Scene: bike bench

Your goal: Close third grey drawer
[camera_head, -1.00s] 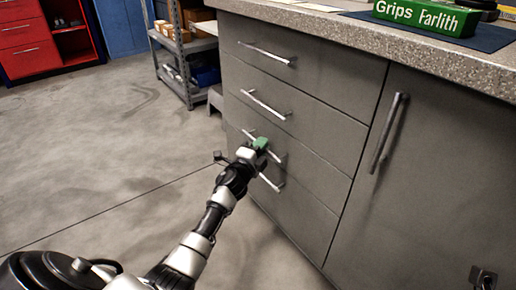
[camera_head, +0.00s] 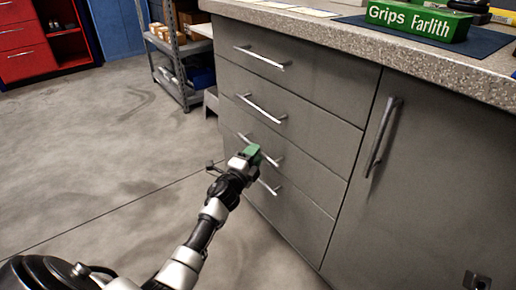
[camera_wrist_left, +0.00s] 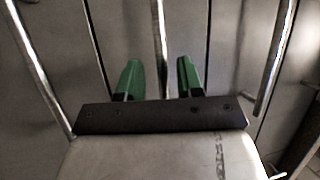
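The third grey drawer (camera_head: 298,166) is in the grey cabinet, below two other drawers. Its front looks about level with the other fronts, with no clear gap. Its silver bar handle (camera_head: 272,158) is partly hidden by my left gripper (camera_head: 253,154). In the left wrist view my left gripper (camera_wrist_left: 160,78) has its two green fingers apart, with a bar handle (camera_wrist_left: 159,40) showing between them. I cannot tell whether the fingers touch the handle or the drawer front. My right gripper is not in view.
The second drawer's handle (camera_head: 262,109) is just above my gripper and the bottom handle (camera_head: 269,187) just below. A cabinet door with a handle (camera_head: 383,137) is to the right. A metal shelf (camera_head: 181,65) stands behind. The floor at left is clear.

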